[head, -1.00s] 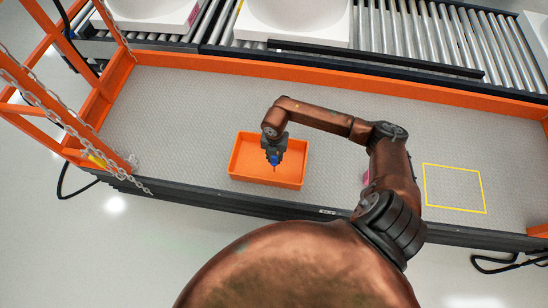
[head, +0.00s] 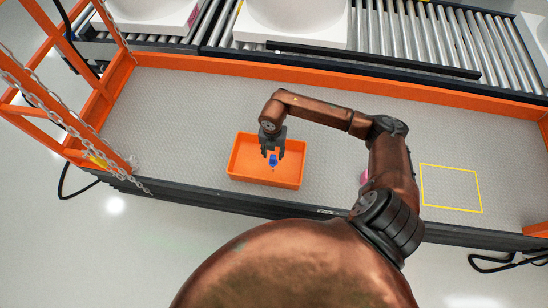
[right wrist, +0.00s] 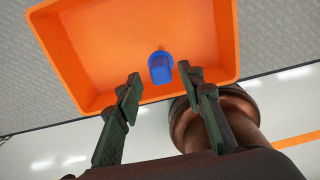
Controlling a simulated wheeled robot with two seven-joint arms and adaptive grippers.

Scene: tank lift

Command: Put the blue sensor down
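The blue sensor (head: 273,160) is in the orange tray (head: 240,170). In the right wrist view the sensor (right wrist: 160,67) shows as a blue block against the floor of the tray (right wrist: 110,50), close to its near wall. My right gripper (head: 272,153) is over the tray, its fingers pointing down. In the right wrist view its two fingertips (right wrist: 157,82) are spread apart, with the sensor just beyond them and a gap on each side. Whether the sensor rests fully on the tray floor is hard to tell. My left gripper is not in view.
The tray stands on a grey platform (head: 180,100) with an orange back rail (head: 330,78). A yellow outlined square (head: 451,188) at the right is empty. Behind are a roller conveyor (head: 455,40) and white basins (head: 290,20). Orange posts and a chain (head: 50,105) stand at the left.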

